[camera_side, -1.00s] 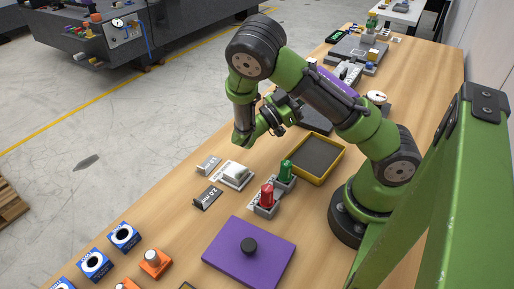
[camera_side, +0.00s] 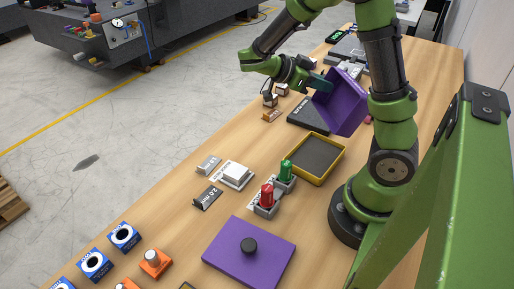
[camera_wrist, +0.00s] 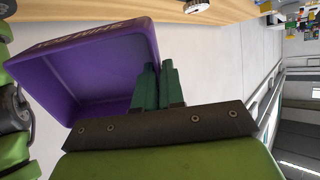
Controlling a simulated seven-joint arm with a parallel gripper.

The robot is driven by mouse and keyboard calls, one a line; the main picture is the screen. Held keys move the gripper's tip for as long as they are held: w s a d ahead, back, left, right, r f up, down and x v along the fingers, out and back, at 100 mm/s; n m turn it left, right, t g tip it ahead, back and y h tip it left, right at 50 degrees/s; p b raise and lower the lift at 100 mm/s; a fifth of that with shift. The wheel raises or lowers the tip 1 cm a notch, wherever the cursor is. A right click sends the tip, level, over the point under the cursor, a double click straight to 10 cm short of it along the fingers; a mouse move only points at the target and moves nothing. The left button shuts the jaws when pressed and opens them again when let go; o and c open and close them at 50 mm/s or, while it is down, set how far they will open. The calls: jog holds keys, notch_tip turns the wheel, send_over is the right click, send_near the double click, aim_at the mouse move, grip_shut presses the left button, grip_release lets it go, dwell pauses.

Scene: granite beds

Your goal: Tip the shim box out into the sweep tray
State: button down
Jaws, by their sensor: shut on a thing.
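The purple shim box (camera_side: 343,108) is in my gripper (camera_side: 322,84), held by a wall and steeply tilted above the bench. In the side view it shows up and slightly right of the sweep tray; I cannot tell how much of it is over the tray. In the wrist view, the green fingers (camera_wrist: 158,88) are shut on the wall of the box (camera_wrist: 95,75), and the inside that shows looks bare. The sweep tray (camera_side: 339,163), yellow-rimmed with a dark grey floor, lies flat on the bench; no pieces are visible in it.
A purple lid with a black knob (camera_side: 225,255) lies at the front. A red (camera_side: 267,196) and a green cylinder (camera_side: 286,171) stand left of the tray. A dark labelled plate (camera_side: 305,113) lies behind it.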

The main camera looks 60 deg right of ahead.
jog(key=shift+s+d+r+t+y, duration=0.15)
jog(key=shift+s+r+t+y, duration=0.05)
jog(key=shift+t+y, duration=0.3)
jog(key=shift+s+d+r+t+y, duration=0.15)
jog(key=shift+t+y, duration=0.25)
jog(key=shift+y, duration=0.2)
jog(key=shift+s+d+r+t+y, duration=0.1)
jog(key=shift+s+d+t+y, duration=0.05)
jog(key=shift+t+y, duration=0.45)
jog(key=shift+s+d+t+y, duration=0.1)
jog(key=shift+t+y, duration=0.4)
jog(key=shift+t, duration=0.1)
jog(key=shift+s+d+f+t+y, duration=0.15)
jog(key=shift+f+t+y, duration=0.05)
jog(key=shift+t+y, duration=0.8)
jog(key=t+y, duration=0.1)
jog(key=f+t+y, duration=0.1)
jog(key=shift+t+y, duration=0.4)
jog(key=shift+f, duration=0.1)
